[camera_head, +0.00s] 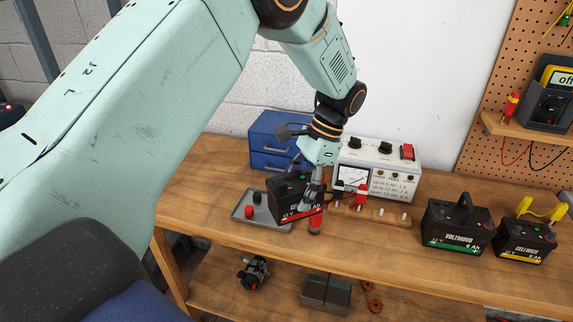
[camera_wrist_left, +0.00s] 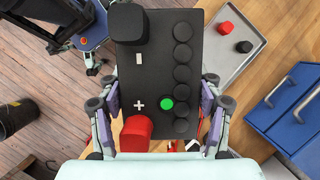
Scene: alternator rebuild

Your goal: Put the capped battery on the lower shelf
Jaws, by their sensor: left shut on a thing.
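A black battery with a red stripe (camera_head: 288,197) is held in my left gripper (camera_head: 313,198) over the bench, beside and partly in front of the grey tray. In the left wrist view, the top of the battery (camera_wrist_left: 158,78) lies between the two fingers, with a black cap (camera_wrist_left: 129,24) and a red cap (camera_wrist_left: 136,134) on its terminals. A green dot and a row of round plugs show on top. I cannot tell whether its base touches anything. The lower shelf (camera_head: 213,288) lies under the bench top. My right gripper is not in view.
The grey tray (camera_head: 240,216) holds a loose red cap and black cap. A blue drawer box (camera_head: 268,128) and a tester (camera_head: 397,180) stand behind. Green-striped (camera_head: 455,228) and yellow-striped (camera_head: 524,240) batteries stand right.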

